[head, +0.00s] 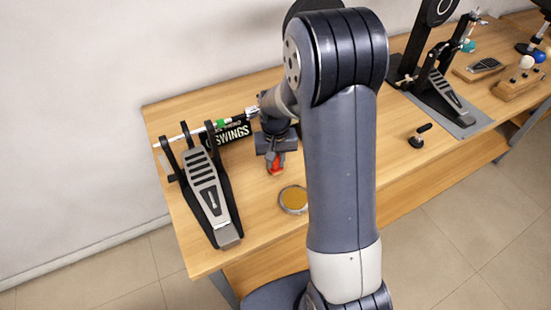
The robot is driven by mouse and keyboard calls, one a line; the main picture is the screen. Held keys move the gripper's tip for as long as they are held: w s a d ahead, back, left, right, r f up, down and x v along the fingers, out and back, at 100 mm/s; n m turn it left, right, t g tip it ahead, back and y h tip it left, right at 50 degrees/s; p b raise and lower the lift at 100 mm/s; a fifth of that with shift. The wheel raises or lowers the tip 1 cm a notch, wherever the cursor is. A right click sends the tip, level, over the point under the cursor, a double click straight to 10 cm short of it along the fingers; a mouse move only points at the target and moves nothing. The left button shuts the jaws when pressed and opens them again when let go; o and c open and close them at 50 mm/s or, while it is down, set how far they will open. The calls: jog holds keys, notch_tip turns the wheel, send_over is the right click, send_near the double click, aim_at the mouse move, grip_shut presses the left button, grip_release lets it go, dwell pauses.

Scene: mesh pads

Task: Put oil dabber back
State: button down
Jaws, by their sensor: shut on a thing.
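My gripper (276,158) reaches down over the left part of the wooden table, behind a shallow round dish. It is shut on a small red thing (276,168), likely the oil dabber; the fingers hide its upper part. I cannot tell whether its lower end touches the table. The round dish (294,199) has a pale rim and amber contents. It stands on the table nearer the front edge, just below and right of the red thing in the picture.
A small black-handled item (419,136) and another pedal (440,95) on a grey mat are at the right. My arm hides the table's middle.

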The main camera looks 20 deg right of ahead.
jog(key=shift+f, duration=0.2)
jog(key=c, duration=1.3)
grip_release()
jog(key=shift+o, duration=0.2)
jog(key=shift+r, duration=0.15)
notch_tip(320, 180, up, 12)
jog(key=shift+r+b, duration=0.1)
jog(key=shift+b, duration=0.55)
